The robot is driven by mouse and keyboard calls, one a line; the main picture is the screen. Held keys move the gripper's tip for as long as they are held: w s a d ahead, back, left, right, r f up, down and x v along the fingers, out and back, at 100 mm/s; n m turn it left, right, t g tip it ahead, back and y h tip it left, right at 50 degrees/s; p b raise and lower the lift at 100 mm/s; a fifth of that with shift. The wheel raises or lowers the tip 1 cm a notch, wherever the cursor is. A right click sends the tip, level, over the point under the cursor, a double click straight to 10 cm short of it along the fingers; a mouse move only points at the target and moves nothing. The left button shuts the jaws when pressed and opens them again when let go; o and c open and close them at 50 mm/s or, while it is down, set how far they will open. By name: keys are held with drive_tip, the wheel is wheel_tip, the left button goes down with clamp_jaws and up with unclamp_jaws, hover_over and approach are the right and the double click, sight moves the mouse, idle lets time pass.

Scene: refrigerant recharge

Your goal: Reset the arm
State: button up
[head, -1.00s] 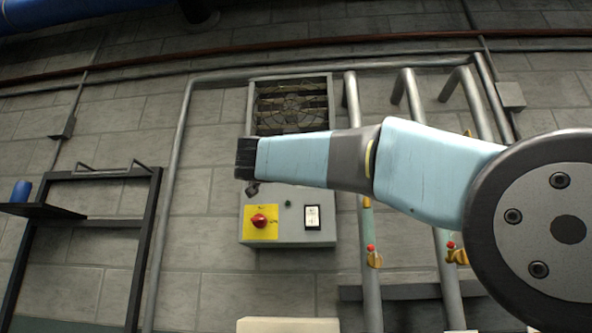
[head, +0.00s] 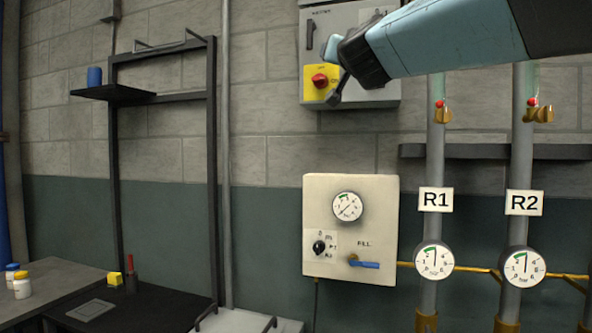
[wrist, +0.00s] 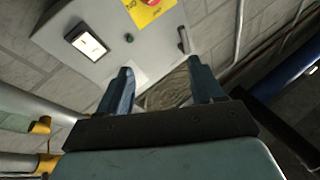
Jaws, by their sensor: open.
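My gripper (head: 333,66) is at the top of the head view, in front of the grey switch box (head: 374,97) with its red knob (head: 320,80) on a yellow plate. My blue arm reaches in from the upper right and covers part of that box. In the wrist view my gripper (wrist: 157,85) has its two blue fingers spread apart with nothing between them. The grey switch box (wrist: 100,42) shows beyond the fingers there.
A cream fill panel (head: 325,250) with a gauge, a dial and a blue-handled valve is on the wall below. Pipes labelled R1 (head: 435,200) and R2 (head: 523,202) stand at right.

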drive_tip(key=s+d+f+n+g+y, duration=0.1)
drive_tip(key=s+f+g, duration=0.15)
drive_tip(key=f, duration=0.55)
drive_tip(key=s+d+f+n+g, duration=0.1)
drive_tip(key=s+d+f+g, duration=0.15)
drive_tip(key=f, duration=0.55)
drive_tip(key=s+f+n+g+y, duration=0.1)
drive_tip(key=s+f+n+g, duration=0.15)
drive_tip(key=f, duration=0.65)
drive_tip(key=s+d+f+m+g+h, duration=0.1)
drive_tip(key=s+d+f+g, duration=0.3)
drive_tip(key=s+f, duration=0.4)
drive_tip(key=s+d+f+m+g+h, duration=0.1)
drive_tip(key=s+d+f+g, duration=0.3)
drive_tip(key=f, duration=1)
drive_tip(key=s+d+h, duration=0.1)
drive_tip(key=s+d, duration=0.1)
drive_tip(key=s, duration=0.2)
drive_tip(key=shift+m+h, duration=0.3)
drive_tip(key=shift+m, duration=0.05)
drive_tip(key=shift+f+g, duration=0.1)
drive_tip(key=shift+g, duration=0.15)
